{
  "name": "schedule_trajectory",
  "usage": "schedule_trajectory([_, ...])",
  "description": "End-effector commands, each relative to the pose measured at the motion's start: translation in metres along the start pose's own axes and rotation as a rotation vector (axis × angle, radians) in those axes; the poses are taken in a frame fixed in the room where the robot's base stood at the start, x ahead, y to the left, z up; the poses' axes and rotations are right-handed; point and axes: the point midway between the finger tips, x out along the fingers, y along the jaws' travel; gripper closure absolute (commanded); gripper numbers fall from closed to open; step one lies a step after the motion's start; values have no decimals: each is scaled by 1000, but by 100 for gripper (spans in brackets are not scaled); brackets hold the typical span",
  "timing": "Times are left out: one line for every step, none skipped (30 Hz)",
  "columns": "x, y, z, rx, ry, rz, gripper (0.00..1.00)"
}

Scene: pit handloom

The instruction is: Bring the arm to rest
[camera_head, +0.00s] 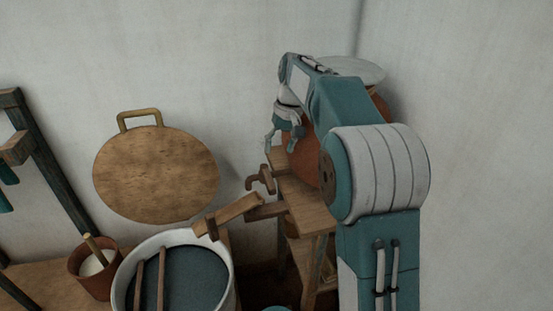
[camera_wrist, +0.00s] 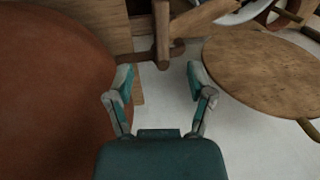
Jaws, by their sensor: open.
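My gripper (camera_head: 283,139) hangs from the bent arm, pointing down, at the upper middle of the head view. In the wrist view my gripper (camera_wrist: 160,82) has its two teal and grey fingers spread apart, with nothing between them. It is in front of the pale wall, close to a large red-brown rounded vessel (camera_wrist: 50,90) that fills the left of the wrist view. That vessel shows partly behind my arm in the head view (camera_head: 299,163). A wooden stand (camera_head: 306,205) with a projecting bar is below the gripper.
A round wooden lid (camera_head: 155,175) with a handle leans on the wall. A white-rimmed tub (camera_head: 222,250) of dark liquid has two sticks across it. A small brown pot (camera_head: 82,265) stands left of it. A dark wooden frame (camera_head: 45,165) is at the far left.

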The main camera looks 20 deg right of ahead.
Motion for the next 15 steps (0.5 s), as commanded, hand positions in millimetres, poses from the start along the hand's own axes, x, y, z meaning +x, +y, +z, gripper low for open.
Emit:
schedule_trajectory([-2, 0, 0, 0, 0, 0, 31])
schedule_trajectory([-2, 0, 0, 0, 0, 0, 31])
schedule_trajectory([-2, 0, 0, 0, 0, 0, 31])
schedule_trajectory([-3, 0, 0, 0, -1, 0, 31])
schedule_trajectory([-2, 0, 0, 0, -1, 0, 31])
schedule_trajectory([-2, 0, 0, 0, -1, 0, 31])
schedule_trajectory([-2, 0, 0, 0, -1, 0, 31])
schedule_trajectory([-2, 0, 0, 0, 0, 0, 31])
schedule_trajectory([-2, 0, 0, 0, 0, 0, 31])
schedule_trajectory([-3, 0, 0, 0, 0, 0, 31])
schedule_trajectory([-3, 0, 1, 0, 2, 1, 31])
schedule_trajectory([-5, -1, 3, 0, 5, 3, 31])
schedule_trajectory([-7, -2, 6, 0, 9, 5, 31])
schedule_trajectory([-9, -3, 9, 0, 14, 8, 31])
schedule_trajectory([-12, -5, 14, 0, 23, 13, 31])
